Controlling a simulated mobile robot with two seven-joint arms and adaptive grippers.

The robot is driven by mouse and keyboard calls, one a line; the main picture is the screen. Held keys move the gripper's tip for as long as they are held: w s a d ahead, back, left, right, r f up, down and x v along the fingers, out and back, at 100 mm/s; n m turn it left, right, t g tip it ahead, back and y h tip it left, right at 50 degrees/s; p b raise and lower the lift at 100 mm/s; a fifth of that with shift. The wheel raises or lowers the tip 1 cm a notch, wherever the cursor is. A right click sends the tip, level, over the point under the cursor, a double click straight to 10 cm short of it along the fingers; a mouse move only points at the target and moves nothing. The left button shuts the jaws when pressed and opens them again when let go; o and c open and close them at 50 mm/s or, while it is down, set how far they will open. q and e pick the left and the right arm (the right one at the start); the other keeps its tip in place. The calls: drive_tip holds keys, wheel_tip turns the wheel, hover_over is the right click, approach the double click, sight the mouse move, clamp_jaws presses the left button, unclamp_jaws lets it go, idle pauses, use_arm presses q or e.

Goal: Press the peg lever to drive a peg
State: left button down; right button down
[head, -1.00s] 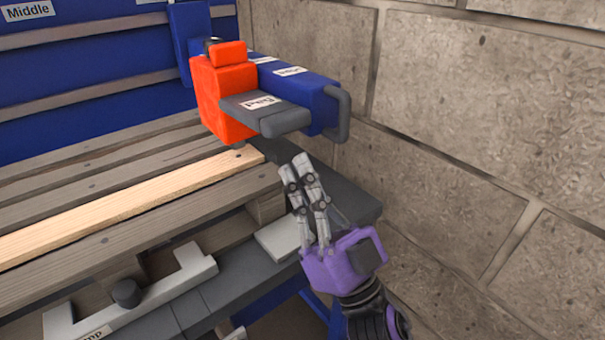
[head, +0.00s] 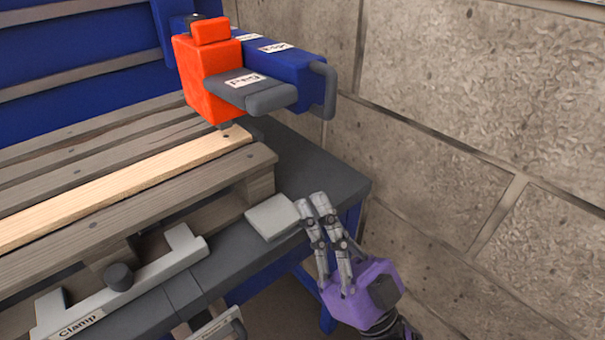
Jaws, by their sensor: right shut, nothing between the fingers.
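The grey peg lever (head: 255,92), with a white label, sticks out from the front of the orange head (head: 208,78) of the gantry. The lever looks level, above the end of the pallet. My right gripper (head: 310,207) is purple with grey fingers. Its fingers are shut with nothing between them. It is below and to the right of the lever, clear of it, in front of the bench's right end. My left gripper is not in view.
A blue gantry arm with a grey handle (head: 325,90) sits beside the orange head. The wooden pallet (head: 110,200) has one pale new board. A pale grey block (head: 271,217) lies near my fingertips, and a clamp bar (head: 120,285) runs along the bench front. A block wall stands at right.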

drive_tip(key=shift+v, duration=1.55)
